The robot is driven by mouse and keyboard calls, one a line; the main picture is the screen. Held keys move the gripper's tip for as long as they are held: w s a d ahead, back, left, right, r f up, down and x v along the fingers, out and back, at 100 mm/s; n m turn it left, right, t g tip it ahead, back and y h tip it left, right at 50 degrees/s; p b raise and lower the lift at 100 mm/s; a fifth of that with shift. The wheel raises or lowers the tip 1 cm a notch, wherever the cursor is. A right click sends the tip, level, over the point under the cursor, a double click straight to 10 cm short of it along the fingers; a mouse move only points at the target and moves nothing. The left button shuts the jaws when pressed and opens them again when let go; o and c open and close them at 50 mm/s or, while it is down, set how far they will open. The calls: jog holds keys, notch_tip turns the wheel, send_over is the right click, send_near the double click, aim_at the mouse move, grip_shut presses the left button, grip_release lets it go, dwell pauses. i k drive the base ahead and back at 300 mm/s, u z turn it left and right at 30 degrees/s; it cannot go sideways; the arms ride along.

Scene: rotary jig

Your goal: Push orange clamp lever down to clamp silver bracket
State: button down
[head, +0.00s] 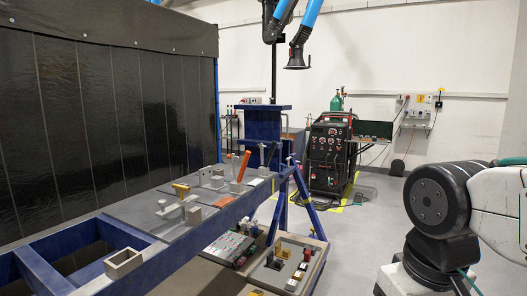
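The orange clamp lever (244,166) stands raised, tilted slightly, near the far end of the blue-framed jig table. Its base sits on the grey plate by the table's right edge. Small grey metal pieces (217,181) stand just left of the lever; one may be the silver bracket, but they are too small to tell apart. I cannot see whether the lever's clamp touches any of them. My gripper is not in view.
A black-handled lever (271,154) stands beyond. Parts trays (285,265) lie low at right. Floor is open between table and welding machine (328,155).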

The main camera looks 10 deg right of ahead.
aim_at(245, 160)
jog(key=z, duration=0.5)
jog(key=i, duration=1.1)
jog(key=u, duration=0.4)
